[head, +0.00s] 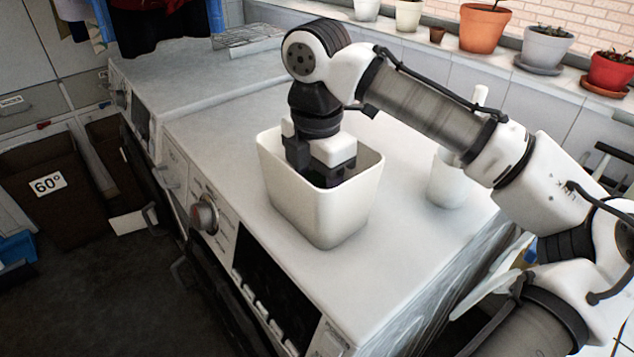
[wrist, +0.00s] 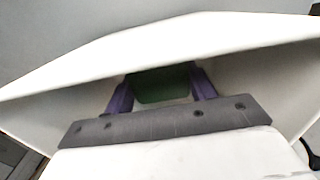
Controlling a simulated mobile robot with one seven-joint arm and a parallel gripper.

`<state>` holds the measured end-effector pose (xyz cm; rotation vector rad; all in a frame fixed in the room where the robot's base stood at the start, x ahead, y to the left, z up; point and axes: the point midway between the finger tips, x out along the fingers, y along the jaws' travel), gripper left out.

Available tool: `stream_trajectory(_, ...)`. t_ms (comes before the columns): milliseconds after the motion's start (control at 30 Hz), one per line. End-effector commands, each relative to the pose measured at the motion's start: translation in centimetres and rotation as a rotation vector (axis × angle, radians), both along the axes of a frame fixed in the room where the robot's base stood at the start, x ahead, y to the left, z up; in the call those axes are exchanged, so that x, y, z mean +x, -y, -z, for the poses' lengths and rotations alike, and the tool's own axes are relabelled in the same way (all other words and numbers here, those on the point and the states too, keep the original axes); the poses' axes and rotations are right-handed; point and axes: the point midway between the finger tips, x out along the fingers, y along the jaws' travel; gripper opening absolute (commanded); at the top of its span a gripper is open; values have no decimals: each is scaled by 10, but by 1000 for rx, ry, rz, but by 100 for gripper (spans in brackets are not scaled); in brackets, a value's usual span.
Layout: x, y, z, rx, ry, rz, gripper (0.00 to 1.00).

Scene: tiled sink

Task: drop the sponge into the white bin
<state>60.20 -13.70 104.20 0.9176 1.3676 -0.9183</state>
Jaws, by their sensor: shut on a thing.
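The white bin (head: 322,217) stands upright on top of a white washing machine in the head view. My gripper (head: 327,180) reaches down into the bin's opening, and its fingertips are hidden by the bin's walls there. In the wrist view, my gripper (wrist: 163,90) is shut on the sponge (wrist: 163,84), a dark green block between the two purple fingers. The bin's white wall (wrist: 160,42) surrounds the sponge and fingers in the wrist view. The sponge is hidden in the head view. I cannot tell whether it touches the bin's floor.
A white cylindrical container (head: 452,180) stands on the machine top to the right of the bin, behind my arm. Potted plants, among them an orange pot (head: 484,28), line the sill at the back. The machine top (head: 215,125) left of the bin is clear.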

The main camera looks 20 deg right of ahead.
Motion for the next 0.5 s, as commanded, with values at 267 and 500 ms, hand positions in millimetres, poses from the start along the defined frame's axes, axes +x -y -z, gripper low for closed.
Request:
stream_trajectory(267,0,-1,9,2,0,0,31)
stream_trajectory(500,0,0,8,1,1,1,75)
